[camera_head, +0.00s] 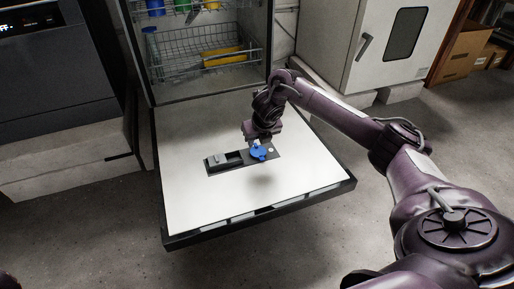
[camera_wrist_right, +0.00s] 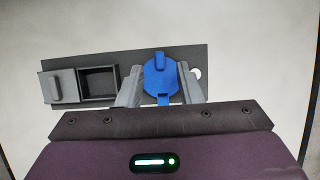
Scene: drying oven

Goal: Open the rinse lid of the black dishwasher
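The blue rinse lid (camera_head: 259,153) sits at the right end of a dark dispenser panel on the inner face of the dishwasher's lowered door (camera_head: 200,207). It is a rounded disc with a raised grip, and it also shows in the right wrist view (camera_wrist_right: 160,75). My right gripper (camera_head: 254,143) is just above the lid. In the right wrist view its two grey fingers (camera_wrist_right: 160,84) stand apart on either side of the lid, with nothing clearly clamped. Whether the fingers touch the lid I cannot tell. My left gripper is not in view.
The panel also has a grey detergent cover (camera_head: 216,161) and an open dark compartment (camera_wrist_right: 99,82). Behind the door, a rack (camera_head: 205,62) holds coloured dishes. A dark appliance (camera_head: 58,75) stands left, a white oven (camera_head: 361,45) right. The floor in front is clear.

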